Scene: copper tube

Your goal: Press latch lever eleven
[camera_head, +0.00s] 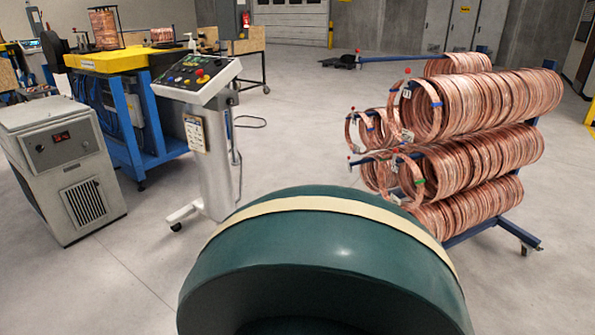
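A blue wheeled rack (478,232) stands at the right and carries several large copper tube coils (475,103) on its arms. Small upright latch levers with red tips show at the arm ends, one at the top front coil (407,71) and one lower at the left (350,158). Small tags hang near them, such as a white tag (406,93), but their numbers are too small to read. I cannot tell which lever is number eleven. Neither of my grippers is in view.
A control console (196,79) with buttons stands on a wheeled pedestal left of centre. A grey cabinet (62,165) and a blue and yellow machine table (150,135) are at the left. Grey floor (290,130) is clear between console and rack.

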